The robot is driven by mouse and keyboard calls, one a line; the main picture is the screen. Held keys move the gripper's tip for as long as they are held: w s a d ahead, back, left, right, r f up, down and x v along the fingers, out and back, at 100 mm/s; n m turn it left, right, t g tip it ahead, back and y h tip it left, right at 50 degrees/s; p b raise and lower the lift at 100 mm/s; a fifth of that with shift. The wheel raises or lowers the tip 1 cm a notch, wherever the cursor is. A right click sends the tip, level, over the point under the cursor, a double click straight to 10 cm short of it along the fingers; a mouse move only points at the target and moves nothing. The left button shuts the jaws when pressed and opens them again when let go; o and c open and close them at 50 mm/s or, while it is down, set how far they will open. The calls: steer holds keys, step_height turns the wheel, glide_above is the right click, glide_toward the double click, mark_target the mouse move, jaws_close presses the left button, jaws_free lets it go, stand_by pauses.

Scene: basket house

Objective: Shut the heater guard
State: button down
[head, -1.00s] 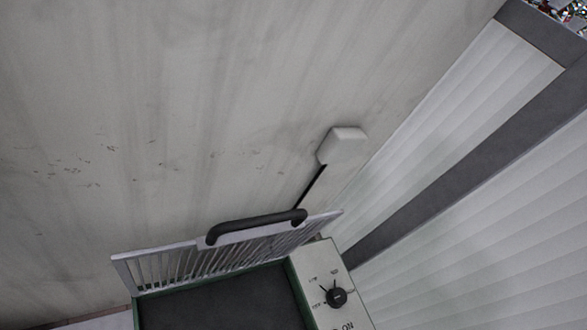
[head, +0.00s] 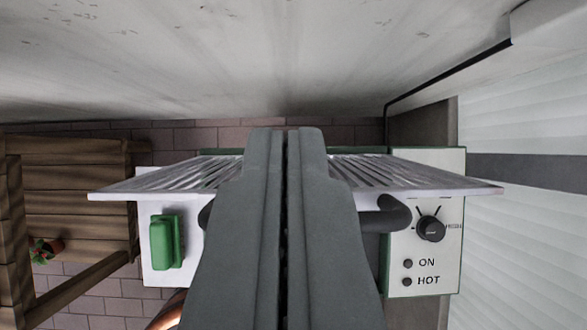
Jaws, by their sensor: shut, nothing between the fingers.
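The heater guard (head: 185,178) is a pale slatted grille over the heater. Its near edge looks wider than the heater and raised above it, with the far edge toward the wall, so it stands open at an angle. Its dark curved handle (head: 390,214) shows on either side of my gripper. My gripper (head: 287,140) is shut and empty, its grey fingers pointing up the picture across the middle of the guard. It hides the guard's centre, most of the handle and the heater's middle. I cannot tell whether it touches the guard.
The heater's right panel (head: 425,270) has a black knob (head: 430,229) and two small round marks. A green block (head: 166,242) sits on its left panel. A wooden stand (head: 70,190) and small plant (head: 45,250) are at left. The wall (head: 250,60) is beyond.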

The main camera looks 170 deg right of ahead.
steer(key=shift+s+f, duration=0.3)
steer(key=shift+f, duration=0.4)
steer(key=shift+s+f, duration=0.25)
steer(key=shift+f, duration=0.45)
steer(key=shift+s+f, duration=0.3)
steer(key=shift+f, duration=0.4)
